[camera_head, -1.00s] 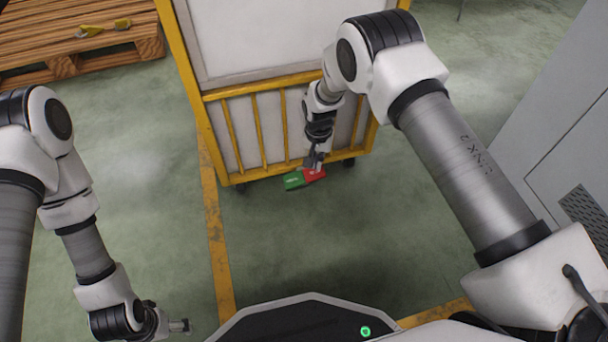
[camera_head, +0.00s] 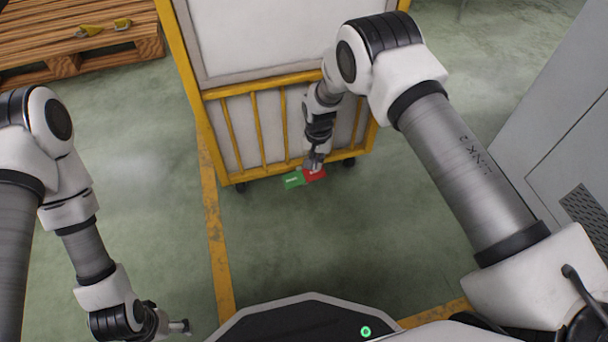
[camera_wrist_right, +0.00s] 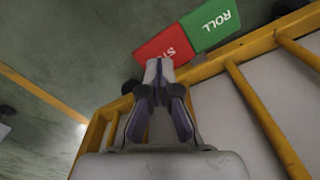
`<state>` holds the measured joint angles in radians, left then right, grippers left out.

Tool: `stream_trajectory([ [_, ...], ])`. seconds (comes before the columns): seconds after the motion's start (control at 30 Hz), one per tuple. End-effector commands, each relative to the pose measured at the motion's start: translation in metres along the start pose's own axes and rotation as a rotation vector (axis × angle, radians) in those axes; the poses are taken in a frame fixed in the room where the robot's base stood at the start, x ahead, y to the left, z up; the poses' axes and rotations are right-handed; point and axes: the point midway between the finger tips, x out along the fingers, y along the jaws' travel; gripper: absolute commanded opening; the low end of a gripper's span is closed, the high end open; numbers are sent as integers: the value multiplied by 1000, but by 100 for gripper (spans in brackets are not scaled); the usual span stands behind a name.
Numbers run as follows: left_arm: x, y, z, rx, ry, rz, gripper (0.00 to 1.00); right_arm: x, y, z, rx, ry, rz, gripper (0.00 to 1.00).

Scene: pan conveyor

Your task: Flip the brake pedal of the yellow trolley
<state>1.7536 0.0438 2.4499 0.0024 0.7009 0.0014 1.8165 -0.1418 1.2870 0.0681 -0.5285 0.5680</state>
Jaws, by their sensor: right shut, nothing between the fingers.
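The yellow trolley (camera_head: 262,128) has pale panels and yellow bars. Its two-part brake pedal sticks out at the lower front edge. The green half (camera_head: 293,180) reads ROLL in the right wrist view (camera_wrist_right: 211,24). The red half (camera_head: 314,175) lies to its right in the head view; it also shows in the right wrist view (camera_wrist_right: 166,52), its lettering partly hidden. My right gripper (camera_head: 313,163) is shut and empty, pointing down at the red half, its tips (camera_wrist_right: 158,70) overlapping it. Contact is unclear. My left gripper (camera_head: 180,327) is low at the left, far from the trolley; its finger gap is unclear.
A grey cabinet (camera_head: 545,130) stands at the right. A yellow floor line (camera_head: 216,240) runs past the trolley's left side. The green floor before the trolley is clear.

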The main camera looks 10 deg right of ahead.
Motion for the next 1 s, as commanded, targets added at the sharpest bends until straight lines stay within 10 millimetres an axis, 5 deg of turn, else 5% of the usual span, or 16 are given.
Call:
stream_trajectory([
  [1.0, 9, 0, 0, 0, 0, 0, 87, 16, 0, 0, 0, 0, 0, 0],
])
